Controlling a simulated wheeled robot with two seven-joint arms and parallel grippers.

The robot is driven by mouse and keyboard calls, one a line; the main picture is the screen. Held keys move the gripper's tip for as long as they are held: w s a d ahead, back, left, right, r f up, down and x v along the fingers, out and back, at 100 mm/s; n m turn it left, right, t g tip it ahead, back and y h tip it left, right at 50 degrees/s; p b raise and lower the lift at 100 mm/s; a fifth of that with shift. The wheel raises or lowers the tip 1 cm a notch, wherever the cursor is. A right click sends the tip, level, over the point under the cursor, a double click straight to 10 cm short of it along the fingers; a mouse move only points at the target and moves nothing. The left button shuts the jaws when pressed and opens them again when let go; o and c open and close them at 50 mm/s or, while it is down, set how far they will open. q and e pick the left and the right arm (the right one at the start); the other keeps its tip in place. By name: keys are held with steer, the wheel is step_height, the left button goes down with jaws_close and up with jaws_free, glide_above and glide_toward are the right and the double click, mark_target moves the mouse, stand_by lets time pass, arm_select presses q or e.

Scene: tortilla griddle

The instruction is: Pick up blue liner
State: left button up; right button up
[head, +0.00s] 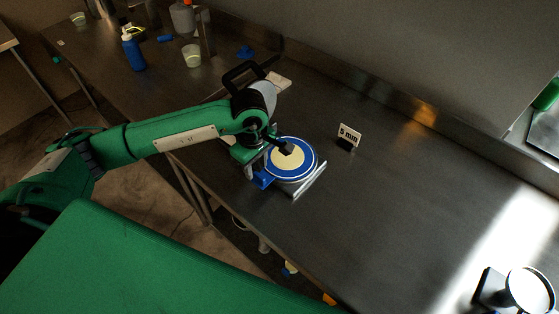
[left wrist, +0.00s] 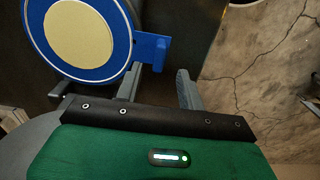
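The blue liner (head: 291,176) is a round blue sheet with a tab, lying on a round press-like base with a silver bar near the table's front edge. A pale yellow disc (head: 290,160) lies on it. In the left wrist view the blue liner (left wrist: 122,42) is at the upper left, with its tab (left wrist: 153,50) pointing right. My left gripper (head: 264,168) is at the tab side of the liner. In the left wrist view its two fingers (left wrist: 168,84) are apart, with the tab just beyond the left finger; contact cannot be told. My right gripper is not in view.
A "5 mm" sign (head: 349,134) stands right of the base. A blue bottle (head: 133,51) and cups (head: 192,55) stand at the back left. A round device (head: 528,288) is at the lower right. The steel table (head: 400,200) is clear between.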

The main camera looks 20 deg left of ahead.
mark_target(259, 175)
arm_select(q)
steer(key=f, duration=0.1)
steer(key=f+p, duration=0.2)
steer(key=f, duration=0.1)
steer(key=shift+d, duration=0.35)
steer(key=shift+f, duration=0.35)
jaws_close()
